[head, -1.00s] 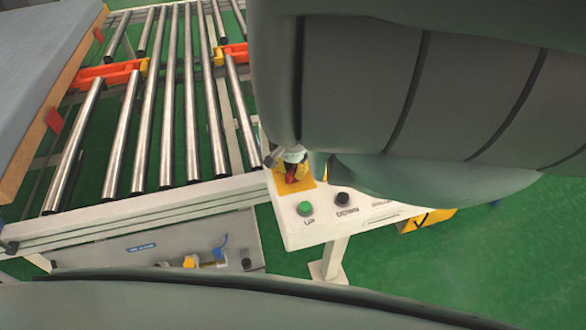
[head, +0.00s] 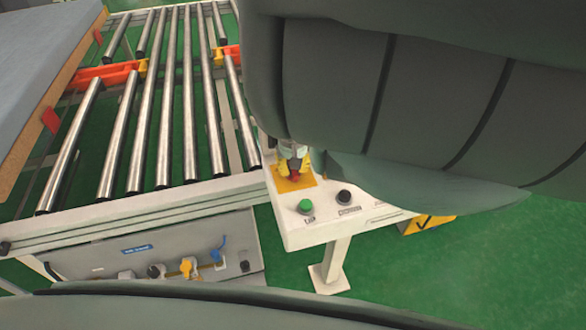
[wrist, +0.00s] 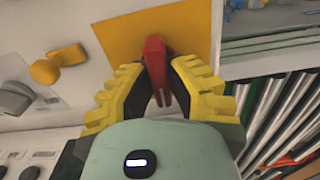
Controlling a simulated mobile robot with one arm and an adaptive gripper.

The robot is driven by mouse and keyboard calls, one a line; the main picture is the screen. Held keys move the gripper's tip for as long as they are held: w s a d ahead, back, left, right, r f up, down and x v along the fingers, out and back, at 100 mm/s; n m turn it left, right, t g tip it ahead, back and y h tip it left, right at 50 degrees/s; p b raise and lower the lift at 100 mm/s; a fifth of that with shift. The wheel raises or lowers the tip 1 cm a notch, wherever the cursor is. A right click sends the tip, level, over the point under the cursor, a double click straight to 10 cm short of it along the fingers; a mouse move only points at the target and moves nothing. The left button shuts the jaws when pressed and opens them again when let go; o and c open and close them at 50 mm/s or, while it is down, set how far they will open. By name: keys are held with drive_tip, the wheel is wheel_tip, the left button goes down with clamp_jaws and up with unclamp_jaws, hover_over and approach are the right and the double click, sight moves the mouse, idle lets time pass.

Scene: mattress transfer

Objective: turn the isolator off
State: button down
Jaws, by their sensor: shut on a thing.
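The isolator is a red handle (wrist: 155,62) on a yellow plate (wrist: 190,32) on the white control panel. In the wrist view my gripper (wrist: 158,85) has its two yellow ribbed fingers on either side of the red handle, closed on it. In the head view the gripper (head: 293,160) is at the panel's far left corner, mostly hidden behind my arm. A bit of the yellow plate (head: 283,186) and of the red handle (head: 294,176) shows below it.
A green button (head: 305,206) and a black button (head: 344,197) sit on the panel near the gripper. A roller conveyor (head: 165,110) lies to the left, with a mattress (head: 35,75) beyond it. A lower grey box (head: 130,262) carries coloured valves. Green floor is free at the right.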

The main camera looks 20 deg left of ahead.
drive_tip(key=n+b, duration=0.1)
drive_tip(key=n, duration=0.3)
drive_tip(key=shift+f+n, duration=0.1)
drive_tip(key=shift+n, duration=0.2)
drive_tip(key=shift+n+b, duration=0.3)
drive_tip(key=shift+n, duration=2.2)
drive_tip(key=c, duration=0.9)
unclamp_jaws()
drive_tip(key=shift+c, duration=0.2)
wheel_tip(320, 180, up, 6)
drive_tip(key=shift+w+r, duration=0.1)
drive_tip(key=shift+r, duration=0.75)
